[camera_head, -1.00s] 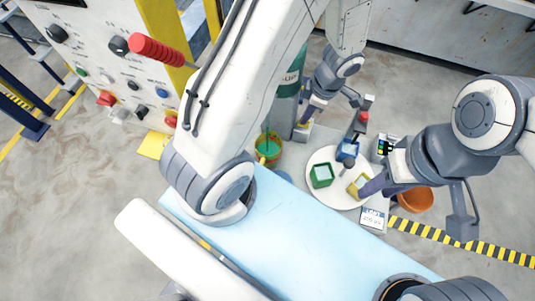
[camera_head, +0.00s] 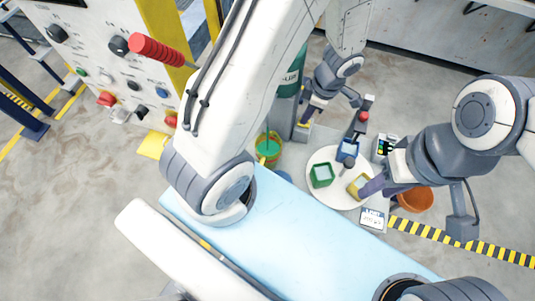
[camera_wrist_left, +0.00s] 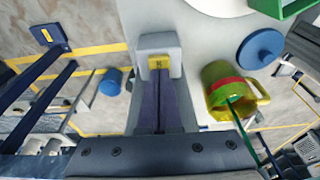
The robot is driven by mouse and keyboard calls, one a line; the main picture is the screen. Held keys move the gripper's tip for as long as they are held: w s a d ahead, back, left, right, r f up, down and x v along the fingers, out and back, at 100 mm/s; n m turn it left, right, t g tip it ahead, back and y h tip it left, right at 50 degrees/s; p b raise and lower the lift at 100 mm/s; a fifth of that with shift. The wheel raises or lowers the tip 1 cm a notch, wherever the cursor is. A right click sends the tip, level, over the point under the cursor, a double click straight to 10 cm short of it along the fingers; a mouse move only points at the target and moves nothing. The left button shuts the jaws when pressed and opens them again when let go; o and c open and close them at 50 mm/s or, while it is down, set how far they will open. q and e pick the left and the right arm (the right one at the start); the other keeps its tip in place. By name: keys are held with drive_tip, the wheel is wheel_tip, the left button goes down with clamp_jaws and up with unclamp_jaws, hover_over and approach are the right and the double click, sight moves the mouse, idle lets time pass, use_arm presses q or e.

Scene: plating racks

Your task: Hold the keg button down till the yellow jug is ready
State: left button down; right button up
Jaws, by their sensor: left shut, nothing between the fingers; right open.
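The yellow jug (camera_head: 268,147) stands on the floor-side platform below the green keg (camera_head: 290,80). A thin green stream runs into it. In the left wrist view the jug (camera_wrist_left: 218,77) shows a red band inside and green liquid. My left gripper (camera_head: 303,120) is shut and empty beside the keg. In the left wrist view its purple fingers (camera_wrist_left: 160,85) reach a grey block with a small yellow face, seemingly the keg button (camera_wrist_left: 158,62); contact is hard to confirm. My right gripper (camera_head: 366,187) is open at a yellow container (camera_head: 358,184).
A white round tray (camera_head: 328,199) holds a green square container (camera_head: 321,175) and a blue one (camera_head: 347,150). A blue round lid (camera_wrist_left: 261,48) lies near the jug. An orange bowl (camera_head: 416,199) is at the right. A control panel (camera_head: 100,50) stands at the left.

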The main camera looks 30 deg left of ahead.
idle(0.5)
use_arm(q)
wheel_tip(320, 180, up, 7)
drive_tip(key=p, duration=0.4)
idle(0.5)
drive_tip(key=s+d+r+m+h+b, duration=0.1)
drive_tip(key=s+d+r+m, duration=0.3)
drive_tip(key=s+m, duration=0.5)
drive_tip(key=s+d+r+m+h+b, duration=0.2)
drive_tip(key=s+d+m, duration=0.6)
drive_tip(key=m, duration=1.1)
wheel_tip(320, 180, up, 3)
drive_tip(key=shift+s+d+r+m+t+b, duration=0.25)
drive_tip(key=shift+s+b, duration=0.35)
drive_tip(key=shift+b, duration=0.6)
